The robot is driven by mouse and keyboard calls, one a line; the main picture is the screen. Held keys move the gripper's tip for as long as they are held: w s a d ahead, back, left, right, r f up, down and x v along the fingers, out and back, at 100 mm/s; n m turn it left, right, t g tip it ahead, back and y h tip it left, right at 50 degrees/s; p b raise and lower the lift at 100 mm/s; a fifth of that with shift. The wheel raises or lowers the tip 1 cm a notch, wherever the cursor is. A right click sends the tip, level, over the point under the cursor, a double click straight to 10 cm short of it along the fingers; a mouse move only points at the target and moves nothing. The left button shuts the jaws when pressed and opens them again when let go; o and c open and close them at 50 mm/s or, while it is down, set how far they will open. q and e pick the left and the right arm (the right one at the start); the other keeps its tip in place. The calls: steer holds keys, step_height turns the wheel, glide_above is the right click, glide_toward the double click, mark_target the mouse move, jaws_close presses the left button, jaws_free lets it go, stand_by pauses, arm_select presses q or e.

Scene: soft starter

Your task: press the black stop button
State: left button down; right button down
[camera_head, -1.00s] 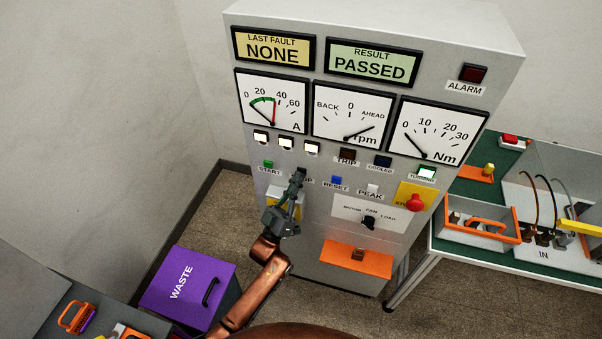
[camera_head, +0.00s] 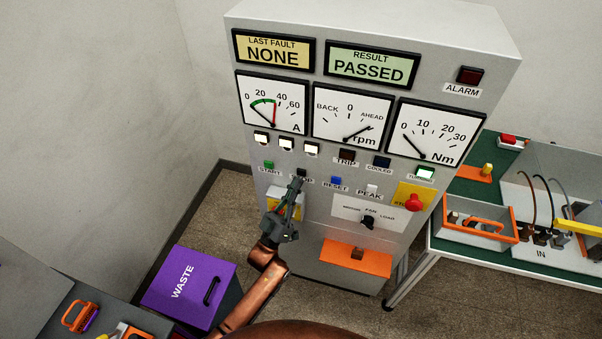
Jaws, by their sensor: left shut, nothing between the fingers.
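The black stop button (camera_head: 302,172) is on the grey cabinet's front, in the row between the green start button (camera_head: 269,164) and the blue reset button (camera_head: 336,181). Its label is partly covered by my gripper. My left gripper (camera_head: 297,184) is shut and empty, its fingertips pointing up at the panel just below the stop button. The head view does not show clearly whether the tips touch the panel; they look slightly apart from the button. My right gripper is not in view.
A red emergency knob (camera_head: 414,202) on a yellow plate and a fan selector (camera_head: 368,222) are to the right. An orange shelf (camera_head: 355,262) juts out below. A purple waste bin (camera_head: 188,283) stands lower left. A green-topped bench (camera_head: 470,258) stands at right.

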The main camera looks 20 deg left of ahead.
arm_select(q)
steer(key=s+p, duration=0.1)
steer(key=s, duration=0.3)
steer(key=shift+s+p, duration=0.3)
steer(key=shift+p, duration=0.05)
stand_by(0.7)
